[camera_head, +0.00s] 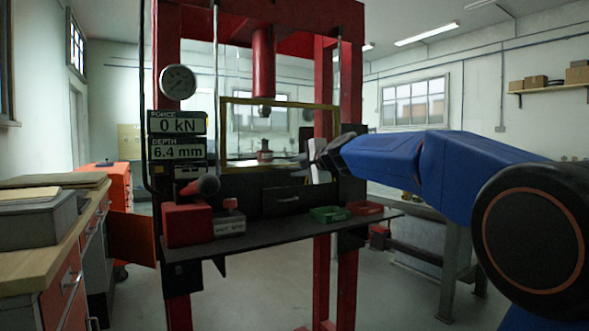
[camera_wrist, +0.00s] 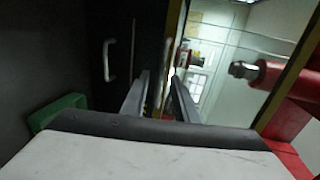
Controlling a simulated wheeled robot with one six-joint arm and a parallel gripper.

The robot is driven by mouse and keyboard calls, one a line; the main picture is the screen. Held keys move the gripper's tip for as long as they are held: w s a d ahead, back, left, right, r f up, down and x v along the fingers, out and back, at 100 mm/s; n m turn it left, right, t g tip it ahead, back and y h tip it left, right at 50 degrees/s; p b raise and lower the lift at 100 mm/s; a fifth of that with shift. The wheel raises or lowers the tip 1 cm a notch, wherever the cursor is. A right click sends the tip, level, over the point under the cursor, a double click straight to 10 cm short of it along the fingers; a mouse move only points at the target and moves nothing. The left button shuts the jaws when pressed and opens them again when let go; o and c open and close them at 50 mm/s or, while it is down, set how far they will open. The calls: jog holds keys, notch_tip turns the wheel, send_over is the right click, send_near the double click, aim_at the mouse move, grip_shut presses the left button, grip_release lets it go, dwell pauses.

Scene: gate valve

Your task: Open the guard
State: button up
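The guard is a clear panel in a yellow frame (camera_head: 280,102) on the front of the red press, and it stands lowered across the work area. In the wrist view its frame (camera_wrist: 290,75) runs up the right side, with another yellow edge near the middle. My gripper (camera_head: 314,158) is at the guard's lower right, in front of the press. In the wrist view my gripper (camera_wrist: 160,92) shows two dark fingers apart, pointing along the guard's lower edge. A thin upright bar (camera_wrist: 165,65) shows between the fingertips; I cannot tell whether they touch it.
Below the guard is a dark drawer (camera_head: 287,199) with a metal handle (camera_wrist: 109,60). The press shelf (camera_head: 280,228) holds a green tray (camera_head: 329,214), a red tray (camera_head: 365,208) and a red box (camera_head: 187,225). The red ram (camera_head: 263,60) hangs behind the guard.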

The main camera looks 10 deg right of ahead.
jog(key=shift+x, duration=0.75)
grip_shut()
jog(key=shift+r, duration=0.1)
notch_tip(320, 180, up, 24)
dwell(0.3)
grip_release()
